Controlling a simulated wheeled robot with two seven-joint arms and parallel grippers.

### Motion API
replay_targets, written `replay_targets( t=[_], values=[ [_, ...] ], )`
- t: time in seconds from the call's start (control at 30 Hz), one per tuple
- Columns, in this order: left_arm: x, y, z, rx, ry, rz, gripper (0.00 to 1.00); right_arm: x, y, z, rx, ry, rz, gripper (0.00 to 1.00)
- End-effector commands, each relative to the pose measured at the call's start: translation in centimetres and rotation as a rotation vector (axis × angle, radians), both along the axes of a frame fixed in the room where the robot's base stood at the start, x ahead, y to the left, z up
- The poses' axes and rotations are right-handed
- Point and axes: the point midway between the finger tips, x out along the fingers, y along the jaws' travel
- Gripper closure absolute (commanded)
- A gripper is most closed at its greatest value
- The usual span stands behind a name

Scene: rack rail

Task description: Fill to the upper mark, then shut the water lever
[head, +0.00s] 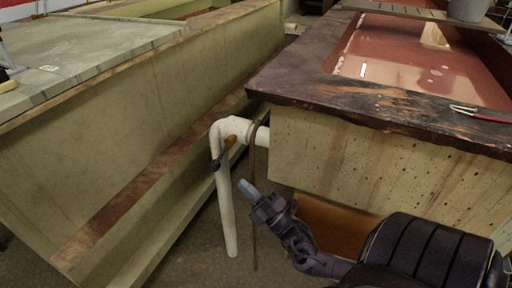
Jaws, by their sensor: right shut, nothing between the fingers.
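The water lever (221,157) is a dark handle with an orange-brown part, on the white pipe (227,205) beside the right-hand trough (350,160). It slants down to the left across the pipe. My right gripper (246,188) is shut and empty, below and right of the lever and apart from it. Reddish liquid or a reddish glossy floor (400,60) shows inside the trough. A small white strip (363,69) shows there, but I cannot tell whether it is a mark. No upper mark can be made out. My left gripper is not in view.
A long pale trough or bench (140,130) with a grey top stands at the left. A red-handled tool (485,115) lies on the right trough's dark rim. A grey bucket (467,10) stands on a slatted board (400,10) at the back. A narrow floor gap lies between the troughs.

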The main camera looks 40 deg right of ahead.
Motion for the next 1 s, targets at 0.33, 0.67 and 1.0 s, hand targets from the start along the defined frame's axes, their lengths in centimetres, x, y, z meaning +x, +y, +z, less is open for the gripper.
replay_targets(
  t=[0.33, 0.67, 1.0],
  values=[
    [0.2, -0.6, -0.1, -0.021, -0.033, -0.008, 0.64, 5.5, 0.9, 2.9, -0.002, -0.001, -0.001, 1.00],
    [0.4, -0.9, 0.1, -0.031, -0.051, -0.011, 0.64, 6.6, 1.1, 3.5, -0.001, 0.001, -0.003, 1.00],
    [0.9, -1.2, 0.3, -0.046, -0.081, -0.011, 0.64, 6.7, 1.2, 3.4, 0.001, -0.006, -0.003, 1.00]
  ],
)
